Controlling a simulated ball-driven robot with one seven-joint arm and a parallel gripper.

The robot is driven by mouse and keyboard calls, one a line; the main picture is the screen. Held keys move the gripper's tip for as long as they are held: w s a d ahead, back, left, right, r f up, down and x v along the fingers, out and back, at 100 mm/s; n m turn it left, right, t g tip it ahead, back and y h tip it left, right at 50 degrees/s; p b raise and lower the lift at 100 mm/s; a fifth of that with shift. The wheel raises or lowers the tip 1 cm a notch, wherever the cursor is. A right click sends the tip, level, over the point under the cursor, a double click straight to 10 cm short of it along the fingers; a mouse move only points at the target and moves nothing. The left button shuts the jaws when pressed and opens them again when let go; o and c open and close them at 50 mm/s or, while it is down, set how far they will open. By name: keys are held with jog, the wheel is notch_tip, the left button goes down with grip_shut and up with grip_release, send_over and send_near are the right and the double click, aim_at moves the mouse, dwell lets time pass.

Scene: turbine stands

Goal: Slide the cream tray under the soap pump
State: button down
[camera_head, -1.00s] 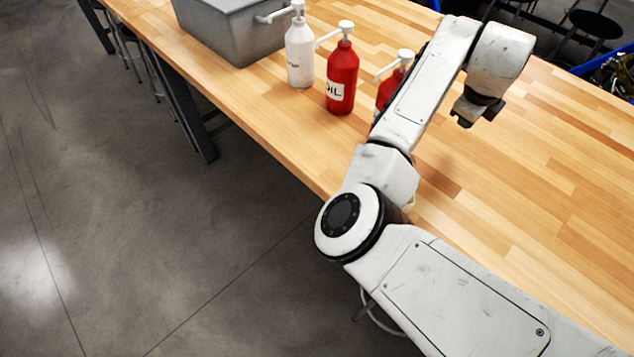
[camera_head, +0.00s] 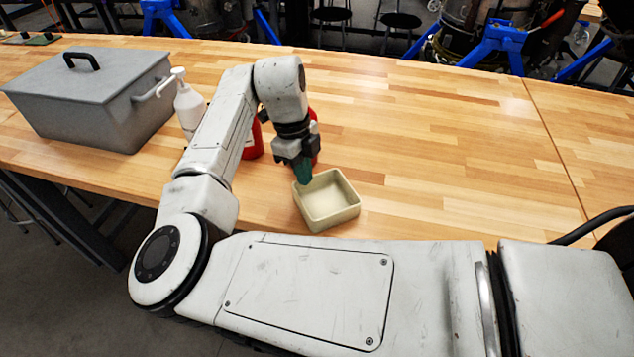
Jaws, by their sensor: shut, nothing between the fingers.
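The cream tray (camera_head: 345,216) is a square, open, shallow box on the wooden table, in front of my gripper. A white pump bottle (camera_head: 188,106), likely the soap pump, stands at the left behind my arm, its lower part and label hidden. My gripper (camera_head: 304,174) points down with its greenish fingers shut and empty. The fingertips are at the tray's back left wall; I cannot tell whether they touch it. The tray is well to the right of the white bottle.
A red bottle (camera_head: 254,147) and a second red bottle (camera_head: 314,128) stand partly hidden behind my arm, between the white bottle and the tray. A grey lidded bin (camera_head: 85,100) stands at the far left. The table (camera_head: 450,140) is clear to the right.

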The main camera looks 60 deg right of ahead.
aim_at(351, 207)
jog(key=s+p, duration=0.1)
jog(key=s, duration=0.2)
jog(key=s+p, duration=0.1)
jog(key=s, duration=0.3)
jog(key=s+p, duration=0.1)
jog(key=s, duration=0.2)
jog(key=shift+s+d+r, duration=0.1)
jog(key=shift+s+d, duration=0.15)
jog(key=shift+s, duration=0.15)
jog(key=shift+s+p, duration=0.1)
jog(key=shift+p, duration=0.3)
jog(key=shift+f+b, duration=0.45)
jog(key=shift+f, duration=0.5)
jog(key=shift+f, duration=0.1)
jog(key=w+b, duration=0.1)
jog(key=w, duration=0.2)
jog(key=w+b, duration=0.1)
jog(key=w, duration=0.2)
jog(key=w+b, duration=0.1)
jog(key=w, duration=0.2)
jog(key=shift+w+a+f, duration=0.15)
jog(key=shift+a, duration=0.1)
jog(key=shift+w, duration=0.35)
